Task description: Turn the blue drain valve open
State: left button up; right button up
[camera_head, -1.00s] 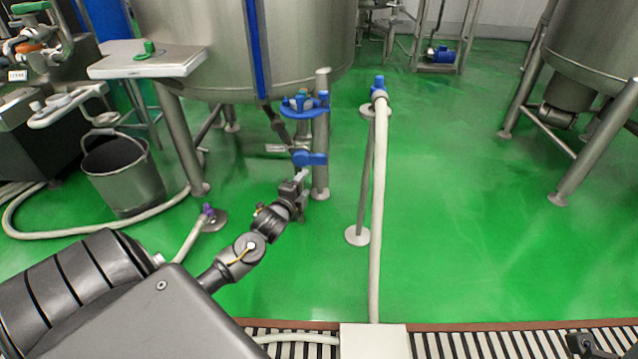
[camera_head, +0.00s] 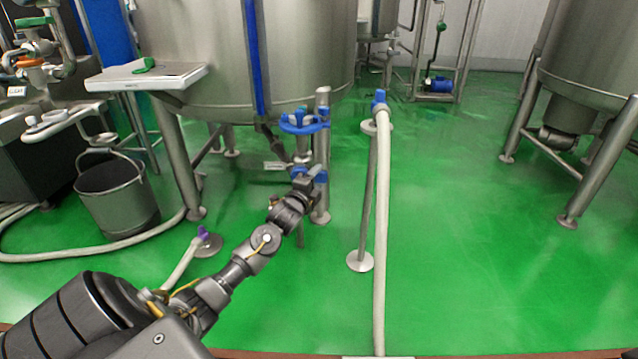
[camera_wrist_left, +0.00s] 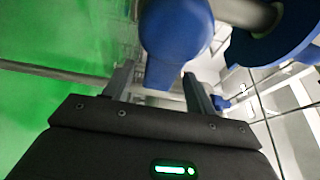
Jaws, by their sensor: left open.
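The blue drain valve handle (camera_head: 320,174) sits low on the pipework under the big steel tank, partly hidden by my left gripper. My left gripper (camera_head: 307,184) has reached it from the front left. In the left wrist view the blue handle (camera_wrist_left: 174,50) hangs down large and close, its lower end between the open fingers of my left gripper (camera_wrist_left: 158,80). I cannot tell whether either finger touches it. My right gripper is not in view.
A blue ring-shaped holder (camera_head: 304,127) is just above the valve, beside a steel post (camera_head: 322,150). A hose (camera_head: 381,230) on a stand is to the right. A bucket (camera_head: 118,195) stands at left. Green floor (camera_head: 470,230) is clear at right.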

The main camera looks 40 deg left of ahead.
pick_arm(q)
jog(key=shift+b+x, duration=0.3)
jog(key=shift+x, duration=0.8)
grip_shut()
jog(key=shift+d, duration=0.1)
